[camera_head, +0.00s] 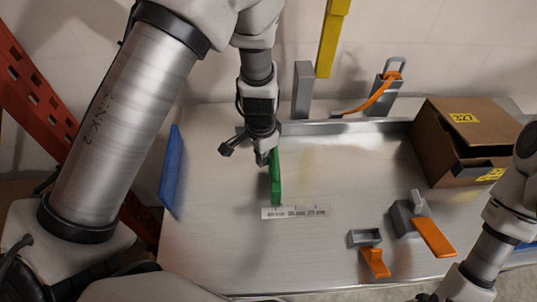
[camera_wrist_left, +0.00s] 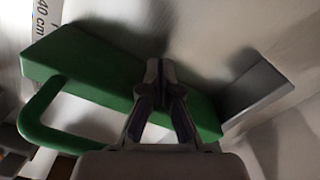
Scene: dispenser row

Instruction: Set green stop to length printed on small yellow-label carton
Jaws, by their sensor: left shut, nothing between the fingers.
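The green stop (camera_head: 276,182) stands on the metal bench, its lower end by a white printed scale (camera_head: 296,212). My left gripper (camera_head: 264,160) is shut and empty, at the upper end of the stop. In the left wrist view the closed fingertips (camera_wrist_left: 160,68) lie over the green stop (camera_wrist_left: 85,70), which has a loop handle; whether they touch it I cannot tell. A scale end (camera_wrist_left: 42,16) there reads "40 cm". The brown carton (camera_head: 437,150) carries a yellow label (camera_head: 464,117) that seems to read 327. My right gripper (camera_head: 432,297) is mostly cut off.
A grey rail (camera_head: 345,127) runs along the back. Orange-handled clamps (camera_head: 432,238) and a small grey holder (camera_head: 365,238) stand front right. A blue panel (camera_head: 171,170) is at the left edge. The middle of the bench (camera_head: 350,180) is clear.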

